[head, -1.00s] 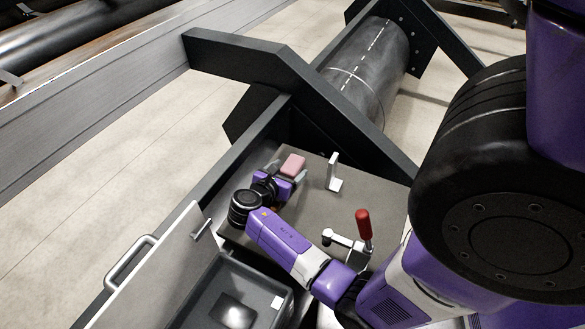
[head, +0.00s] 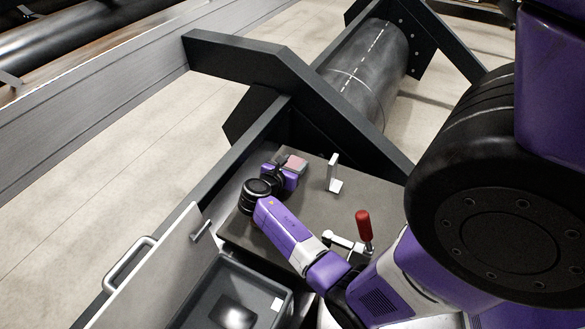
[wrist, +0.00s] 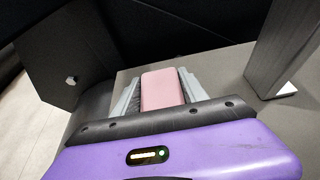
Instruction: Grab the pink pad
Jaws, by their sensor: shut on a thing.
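The pink pad (head: 297,162) is a small block near the far left edge of the grey work surface (head: 275,222). In the wrist view the pink pad (wrist: 162,89) sits between the two grey fingers of my gripper (wrist: 160,90). My gripper (head: 291,166) is shut on the pad, one finger on each side. In the head view the gripper body hides part of the pad. I cannot tell whether the pad still touches the surface.
A white upright bracket (head: 334,174) stands right of the pad. A red-handled clamp (head: 363,227) is nearer on the surface. Dark beams (head: 290,85) rise behind the surface.

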